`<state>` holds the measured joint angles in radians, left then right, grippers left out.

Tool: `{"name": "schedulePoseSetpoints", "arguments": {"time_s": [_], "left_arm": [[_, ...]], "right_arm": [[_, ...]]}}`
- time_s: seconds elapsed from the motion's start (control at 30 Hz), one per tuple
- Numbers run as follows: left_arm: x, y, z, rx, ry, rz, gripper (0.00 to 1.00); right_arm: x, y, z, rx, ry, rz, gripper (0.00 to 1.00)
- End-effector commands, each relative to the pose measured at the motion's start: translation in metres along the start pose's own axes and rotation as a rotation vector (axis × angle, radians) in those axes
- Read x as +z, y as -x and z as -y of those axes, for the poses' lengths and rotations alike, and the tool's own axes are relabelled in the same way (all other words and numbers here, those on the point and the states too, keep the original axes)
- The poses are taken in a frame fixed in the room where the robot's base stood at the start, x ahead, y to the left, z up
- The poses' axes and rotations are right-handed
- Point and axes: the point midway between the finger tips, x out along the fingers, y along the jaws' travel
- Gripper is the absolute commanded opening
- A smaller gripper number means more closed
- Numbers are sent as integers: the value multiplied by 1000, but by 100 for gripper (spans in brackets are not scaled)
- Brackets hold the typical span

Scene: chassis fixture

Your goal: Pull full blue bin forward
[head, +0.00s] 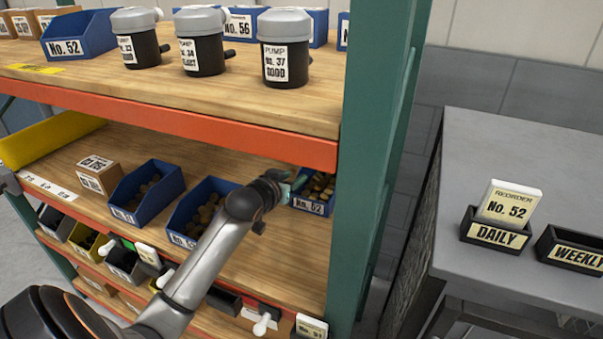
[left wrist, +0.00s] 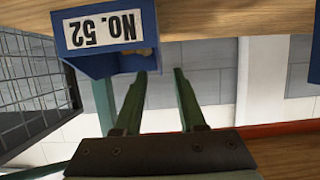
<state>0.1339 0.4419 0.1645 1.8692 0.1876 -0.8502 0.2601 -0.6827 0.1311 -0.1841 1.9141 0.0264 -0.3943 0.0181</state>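The blue bin labelled No. 52 (head: 312,206) sits at the right end of the middle shelf, beside the green post, with brown parts inside. It shows upside down in the left wrist view (left wrist: 72,36), its label facing front. My left gripper (head: 291,187) is at this bin, and the arm hides part of the bin's left side. In the left wrist view its two fingers (left wrist: 160,74) are apart with nothing visibly held between them. The fingertips appear close to the bin's rim; I cannot tell whether they touch. My right gripper is not in view.
Two other blue bins (head: 146,191) (head: 188,237) and a small carton (head: 99,174) share the shelf. An orange beam (head: 215,133) runs above, and a green post (head: 372,170) stands right. Another No. 52 bin (head: 78,35) is on the top shelf. A grey table (head: 520,125) holds card holders.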

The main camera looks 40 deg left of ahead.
Motion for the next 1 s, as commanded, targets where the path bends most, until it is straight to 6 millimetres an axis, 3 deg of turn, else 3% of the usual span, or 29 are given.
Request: {"name": "schedulePoseSetpoints", "arguments": {"time_s": [0.2,0.43,0.63,0.97,1.0], "left_arm": [[0,-37,0,-1,0,-1,40],[0,-64,0,0,0,0,40],[0,-75,0,0,-1,-1,40],[0,-76,0,0,-1,-1,40],[0,-76,0,0,-1,-1,36]], "right_arm": [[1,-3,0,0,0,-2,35],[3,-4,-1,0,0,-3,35],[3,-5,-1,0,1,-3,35],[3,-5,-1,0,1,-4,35],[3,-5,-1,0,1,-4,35]]}}
